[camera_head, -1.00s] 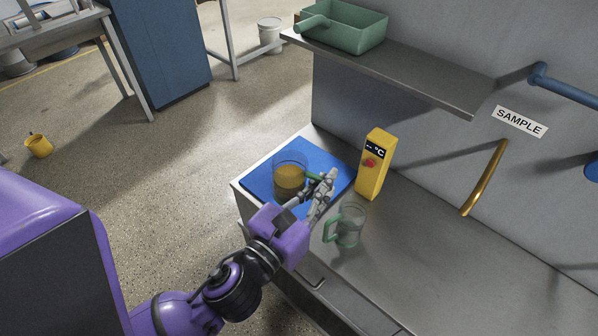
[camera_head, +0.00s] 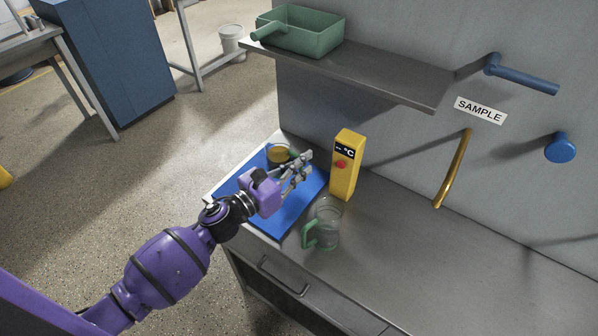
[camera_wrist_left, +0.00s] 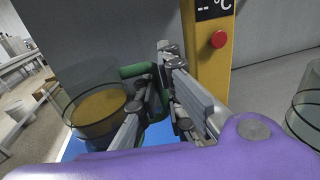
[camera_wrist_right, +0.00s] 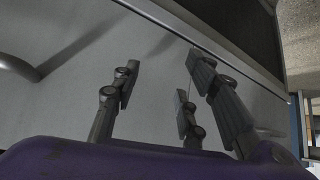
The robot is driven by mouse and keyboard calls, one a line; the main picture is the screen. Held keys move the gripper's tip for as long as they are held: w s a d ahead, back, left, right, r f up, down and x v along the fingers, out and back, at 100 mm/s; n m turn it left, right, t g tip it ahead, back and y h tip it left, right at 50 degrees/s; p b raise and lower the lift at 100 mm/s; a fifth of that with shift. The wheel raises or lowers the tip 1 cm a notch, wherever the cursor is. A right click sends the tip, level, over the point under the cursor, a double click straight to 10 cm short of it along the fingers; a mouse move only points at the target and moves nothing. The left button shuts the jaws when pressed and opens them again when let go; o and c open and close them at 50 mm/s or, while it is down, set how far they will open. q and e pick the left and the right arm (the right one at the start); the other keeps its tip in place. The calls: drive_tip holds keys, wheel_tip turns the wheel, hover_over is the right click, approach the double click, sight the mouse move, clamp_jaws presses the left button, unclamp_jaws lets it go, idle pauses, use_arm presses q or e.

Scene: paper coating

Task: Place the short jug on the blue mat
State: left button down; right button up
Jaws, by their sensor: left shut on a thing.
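The short jug (camera_head: 279,153) is clear, with amber liquid and a green handle. It is at the far part of the blue mat (camera_head: 285,215), partly hidden behind my left gripper (camera_head: 297,172). Whether its base touches the mat I cannot tell. In the left wrist view my left gripper (camera_wrist_left: 165,90) is shut on the green handle, with the jug body (camera_wrist_left: 98,108) to the left and upright. My right gripper (camera_wrist_right: 155,90) is open and empty in the right wrist view, facing a pale grey surface; it is not in the head view.
A taller clear jug (camera_head: 326,225) with a green handle stands on the grey worktop just right of the mat. A yellow temperature box (camera_head: 346,165) stands behind it. A shelf (camera_head: 390,83) with a green tray (camera_head: 300,32) overhangs. The worktop to the right is clear.

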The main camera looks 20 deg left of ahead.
use_arm(q)
drive_tip(key=shift+w+a+f, duration=0.2)
drive_tip(key=shift+w+f, duration=0.15)
drive_tip(key=shift+f, duration=0.1)
drive_tip(key=shift+w+a+f+b, duration=0.1)
drive_tip(key=shift+w+f+b, duration=0.1)
drive_tip(key=shift+f, duration=0.75)
drive_tip(key=shift+w+a+f+b, duration=0.1)
drive_tip(key=shift+w+f+b, duration=0.05)
drive_tip(key=shift+f, duration=0.8)
use_arm(e)
drive_tip(key=shift+s+d+f, duration=0.2)
drive_tip(key=shift+s+f, duration=0.2)
drive_tip(key=shift+f, duration=0.15)
use_arm(q)
drive_tip(key=shift+f, duration=0.2)
drive_tip(key=c, duration=2.3)
unclamp_jaws()
drive_tip(key=shift+f, duration=0.1)
drive_tip(key=o, duration=0.4)
use_arm(e)
drive_tip(key=shift+f, duration=0.1)
drive_tip(key=shift+w, duration=0.1)
